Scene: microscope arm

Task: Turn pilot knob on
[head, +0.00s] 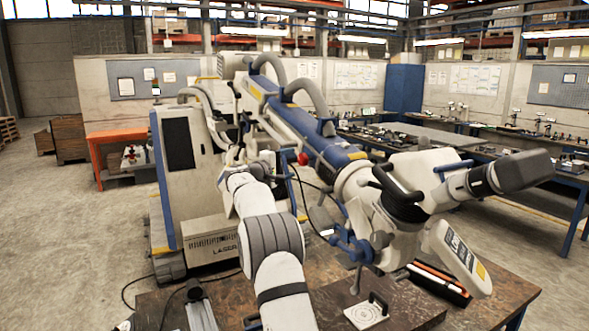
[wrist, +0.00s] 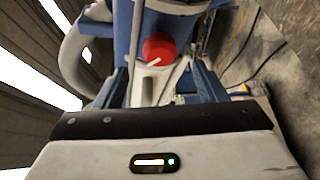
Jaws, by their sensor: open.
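A round red knob (wrist: 158,47) shows in the wrist view, near the top middle, with a pale mark at its lower edge. It sits on a blue and white part of the machine (wrist: 136,30). In the head view a small red knob (head: 303,159) shows on the blue arm of the machine. My gripper (wrist: 160,78) is open and empty, its jaws to the left and right of the picture middle. The knob appears ahead of the jaws, and I see no contact. In the head view my gripper is hard to make out among the machine's parts.
The large blue and white machine arm (head: 310,130) reaches across to the right. A brown table (head: 400,310) stands in front, with a small white plate (head: 366,315) on it. Black cables hang near my arm. Open floor (head: 70,230) lies at the left.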

